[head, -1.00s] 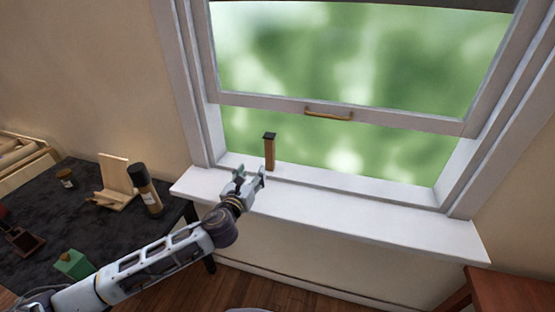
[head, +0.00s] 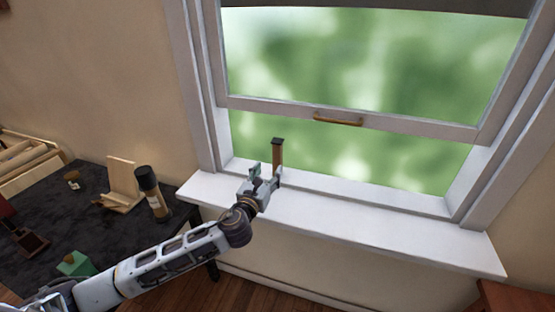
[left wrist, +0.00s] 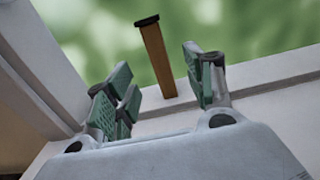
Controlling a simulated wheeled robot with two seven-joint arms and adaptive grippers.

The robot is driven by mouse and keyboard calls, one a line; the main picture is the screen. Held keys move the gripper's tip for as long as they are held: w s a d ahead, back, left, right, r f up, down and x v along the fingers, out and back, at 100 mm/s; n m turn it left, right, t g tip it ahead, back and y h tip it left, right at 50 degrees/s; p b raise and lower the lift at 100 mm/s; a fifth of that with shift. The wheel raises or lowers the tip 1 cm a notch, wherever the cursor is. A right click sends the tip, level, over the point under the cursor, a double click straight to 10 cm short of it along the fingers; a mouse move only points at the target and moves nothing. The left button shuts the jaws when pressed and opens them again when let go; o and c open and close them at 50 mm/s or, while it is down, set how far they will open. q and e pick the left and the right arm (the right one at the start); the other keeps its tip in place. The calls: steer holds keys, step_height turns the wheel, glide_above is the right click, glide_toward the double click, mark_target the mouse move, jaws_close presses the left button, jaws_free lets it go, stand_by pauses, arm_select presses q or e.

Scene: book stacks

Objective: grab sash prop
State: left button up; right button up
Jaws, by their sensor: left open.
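The sash prop (head: 277,155) is a short brown wooden post with a black cap, standing upright on the window sill (head: 380,226) near its left end. It also shows in the left wrist view (left wrist: 157,58), beyond and between the fingers. My left gripper (head: 265,176) is open, just in front of the prop's lower part. In the left wrist view its green-padded fingers (left wrist: 160,92) are spread with nothing held between them. The prop's foot is partly hidden by the gripper in the head view. My right gripper is not in view.
The raised window sash (head: 400,122) with a brass handle (head: 338,119) is above the prop. The left window frame stands close by. A dark table (head: 105,235) at left holds a bottle (head: 152,193), a wooden stand (head: 121,184) and a green block (head: 75,264). The sill's right side is clear.

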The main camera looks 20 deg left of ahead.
mark_target(276, 155)
arm_select(q)
steer(key=shift+w+d, duration=0.1)
steer(key=shift+w, duration=3.4)
steer(key=shift+w, duration=0.1)
steer(key=shift+w+a+r, duration=0.1)
steer(key=shift+w+a, duration=0.1)
steer(key=shift+w, duration=2.3)
